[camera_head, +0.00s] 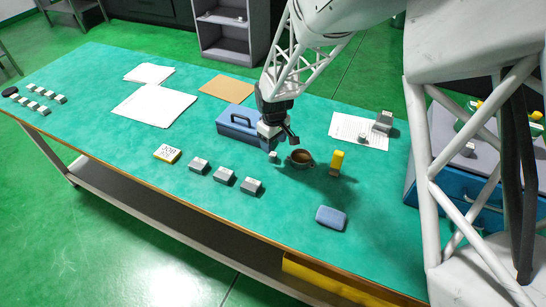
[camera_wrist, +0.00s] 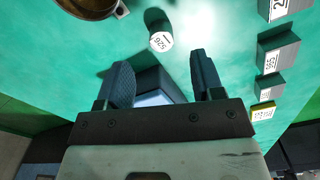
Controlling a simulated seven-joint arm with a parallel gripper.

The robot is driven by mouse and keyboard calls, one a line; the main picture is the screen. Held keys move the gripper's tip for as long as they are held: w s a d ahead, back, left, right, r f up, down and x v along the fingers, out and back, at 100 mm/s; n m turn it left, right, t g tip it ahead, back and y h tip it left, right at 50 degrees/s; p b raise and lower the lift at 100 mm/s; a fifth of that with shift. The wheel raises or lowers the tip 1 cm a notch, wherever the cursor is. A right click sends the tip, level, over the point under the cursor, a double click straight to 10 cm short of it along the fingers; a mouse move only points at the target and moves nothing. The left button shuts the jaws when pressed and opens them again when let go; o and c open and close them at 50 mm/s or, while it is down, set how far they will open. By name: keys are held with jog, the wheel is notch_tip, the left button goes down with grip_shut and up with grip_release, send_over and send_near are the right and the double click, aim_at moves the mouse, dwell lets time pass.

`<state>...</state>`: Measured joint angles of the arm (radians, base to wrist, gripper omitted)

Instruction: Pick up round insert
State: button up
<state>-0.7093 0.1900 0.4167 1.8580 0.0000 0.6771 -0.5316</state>
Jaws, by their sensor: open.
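My gripper (camera_head: 281,144) is open and empty above the table. In the wrist view its two dark fingers (camera_wrist: 163,68) are spread apart, and the insert lies ahead of the gap between them, not touching either finger.
A blue toolbox (camera_head: 229,127) sits close behind my gripper. Several labelled blocks (camera_head: 224,175) line the front left. A blue pad (camera_head: 331,217) lies front right.

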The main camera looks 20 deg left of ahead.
aim_at(273, 154)
jog(key=shift+f, duration=0.55)
jog(key=shift+a+f, duration=0.1)
jog(key=shift+f, duration=2.5)
jog(key=c, duration=1.1)
